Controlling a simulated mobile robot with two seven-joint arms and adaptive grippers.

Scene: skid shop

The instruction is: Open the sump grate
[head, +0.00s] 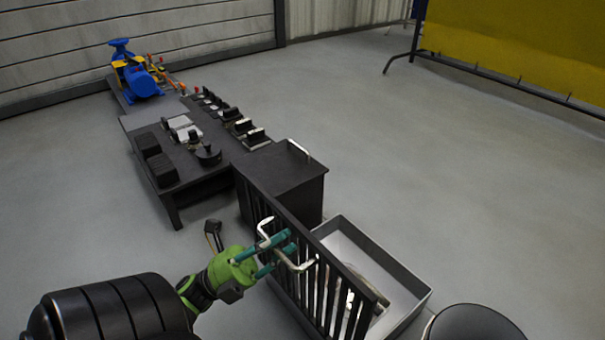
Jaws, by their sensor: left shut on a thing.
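The sump grate (322,277) is a black barred panel. It stands raised, near upright, along the left side of an open grey sump box (413,306). A pale bent handle (294,265) sticks out from the grate's left face. My left gripper (279,252), with green body and teal fingers, reaches in from the left and is shut on the handle. The fingers hide part of the handle. Light-coloured things inside the sump (376,280) are partly hidden behind the bars. My right gripper is not in view.
A black cabinet (297,185) with a pale handle stands just behind the sump. A dark bench (225,151) with several parts and a blue pump (143,82) lie farther back. A yellow curtain (520,45) hangs at back right. The floor to the right is clear.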

